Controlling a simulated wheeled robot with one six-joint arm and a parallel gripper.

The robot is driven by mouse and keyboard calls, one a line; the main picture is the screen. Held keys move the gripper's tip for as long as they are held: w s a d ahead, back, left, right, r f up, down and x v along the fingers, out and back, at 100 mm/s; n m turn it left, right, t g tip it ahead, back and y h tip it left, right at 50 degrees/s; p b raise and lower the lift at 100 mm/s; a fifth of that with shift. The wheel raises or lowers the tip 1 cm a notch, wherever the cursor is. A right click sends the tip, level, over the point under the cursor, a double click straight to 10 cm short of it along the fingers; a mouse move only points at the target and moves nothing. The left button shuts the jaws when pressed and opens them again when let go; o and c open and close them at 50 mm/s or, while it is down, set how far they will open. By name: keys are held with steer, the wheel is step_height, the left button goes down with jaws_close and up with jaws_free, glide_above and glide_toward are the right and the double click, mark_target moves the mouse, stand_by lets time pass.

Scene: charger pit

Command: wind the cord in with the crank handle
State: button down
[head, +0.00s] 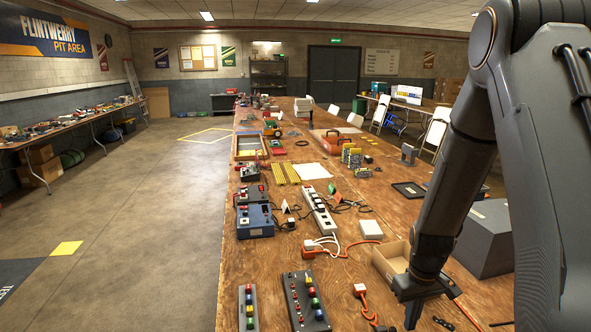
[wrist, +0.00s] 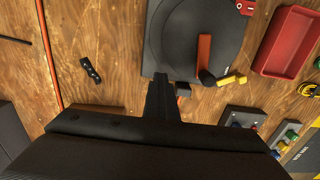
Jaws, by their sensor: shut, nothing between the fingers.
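A dark grey round reel (wrist: 173,38) on a dark base lies at the top of the wrist view. An orange bar (wrist: 204,52) stands over its face, with a black piece at its lower end. A yellow piece (wrist: 232,80) sticks out to the right of it; I cannot tell which part is the crank's grip. My gripper (wrist: 161,77) is shut and empty, its tip at the reel's lower edge in the picture, left of the orange bar. Contact cannot be told. An orange cord (wrist: 50,55) runs along the left. My gripper (head: 412,312) also shows in the head view; the reel does not.
A red tray (wrist: 288,42) lies right of the reel. Button boxes (wrist: 240,117) sit at lower right. A small black part (wrist: 91,70) lies on the wood. In the head view, an open cardboard box (head: 388,262) and a dark grey case (head: 485,240) stand by my arm.

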steer(key=shift+d, duration=0.1)
steer(key=shift+w+d, duration=0.1)
steer(key=shift+d, duration=1.1)
steer(key=shift+w+d, duration=0.1)
steer(key=shift+d, duration=1.2)
steer(key=shift+w+d, duration=0.15)
steer(key=shift+d, duration=1.15)
steer(key=c, duration=0.8)
jaws_free()
steer(key=shift+o, duration=0.2)
